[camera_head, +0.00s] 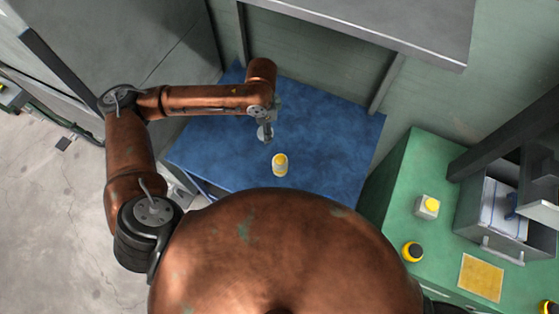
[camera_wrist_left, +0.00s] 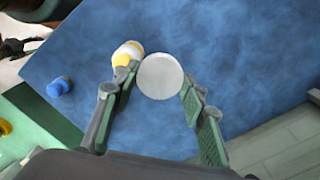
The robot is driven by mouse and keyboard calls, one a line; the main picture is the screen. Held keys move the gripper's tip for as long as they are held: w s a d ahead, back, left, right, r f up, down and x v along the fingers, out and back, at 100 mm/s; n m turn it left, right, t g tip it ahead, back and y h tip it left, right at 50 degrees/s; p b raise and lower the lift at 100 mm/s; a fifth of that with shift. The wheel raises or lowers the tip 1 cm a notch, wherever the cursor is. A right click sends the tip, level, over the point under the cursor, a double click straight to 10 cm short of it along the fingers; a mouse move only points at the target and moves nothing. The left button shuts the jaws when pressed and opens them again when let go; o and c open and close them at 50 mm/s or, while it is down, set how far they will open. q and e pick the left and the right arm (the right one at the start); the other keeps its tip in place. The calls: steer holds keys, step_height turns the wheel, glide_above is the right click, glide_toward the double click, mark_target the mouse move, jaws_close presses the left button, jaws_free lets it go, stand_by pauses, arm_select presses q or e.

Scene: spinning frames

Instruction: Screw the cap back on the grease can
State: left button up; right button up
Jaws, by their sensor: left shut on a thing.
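The grease can (camera_head: 280,164), white with yellow parts, stands on the blue table top, near its middle. It also shows in the wrist view (camera_wrist_left: 127,55), just beyond the left finger in that picture. My left gripper (camera_head: 268,130) is above the table, a little beyond the can in the head view. In the wrist view its fingers (camera_wrist_left: 157,90) are shut on a round pale grey disc, which looks like the cap (camera_wrist_left: 160,76). The cap is apart from the can, off to its side. The can's mouth is too small to make out. My right gripper is not in view.
A green bench (camera_head: 398,195) on the right carries a white box with a yellow top (camera_head: 428,207), a yellow-black round item (camera_head: 412,252), a yellow pad (camera_head: 481,278) and a grey bin (camera_head: 480,215). A grey shelf (camera_head: 400,28) overhangs the back.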

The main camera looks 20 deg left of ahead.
arm_select(q)
steer(key=r+n, duration=0.1)
steer(key=n, duration=0.1)
steer(key=r+n+b, duration=0.1)
steer(key=n, duration=0.2)
steer(key=w+a+r+n+b, duration=0.1)
steer(key=n, duration=0.1)
steer(key=shift+r, duration=0.35)
steer(key=r+n, duration=0.1)
steer(key=n, duration=0.1)
steer(key=r+n, duration=0.1)
steer(key=n, duration=0.1)
steer(key=shift+a+r+n+b, duration=0.15)
steer(key=shift+a+n+b, duration=0.05)
steer(key=shift+n+b, duration=0.15)
